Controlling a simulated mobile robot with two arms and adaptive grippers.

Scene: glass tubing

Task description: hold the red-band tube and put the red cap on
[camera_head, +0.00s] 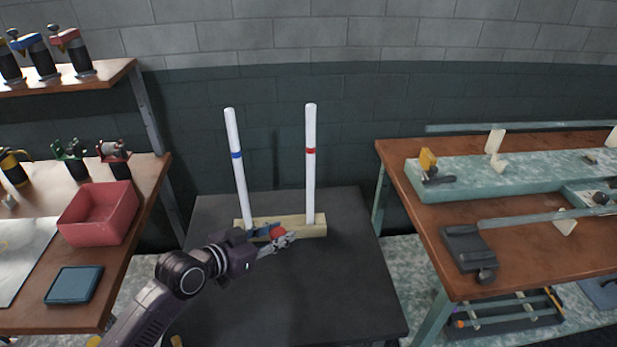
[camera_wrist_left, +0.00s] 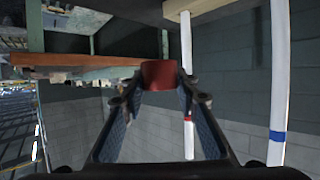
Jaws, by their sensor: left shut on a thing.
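The red-band tube (camera_head: 310,165) is white and stands upright in a wooden block (camera_head: 318,231); its red band also shows in the left wrist view (camera_wrist_left: 188,122). A white tube with a blue band (camera_head: 238,165) stands to its left in the same block. My left gripper (camera_head: 277,236) is in front of the block, low between the two tubes. It is shut on the red cap (camera_wrist_left: 159,75), which also shows between the fingers in the head view (camera_head: 278,230). The cap is apart from the top of the red-band tube. My right gripper is not in view.
The block stands on a dark table (camera_head: 300,300) with free room in front. On the left, a bench holds a red bin (camera_head: 97,213) and a blue tray (camera_head: 74,284). On the right, a wooden bench (camera_head: 440,235) carries glass tubing and clamps. A brick wall is behind.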

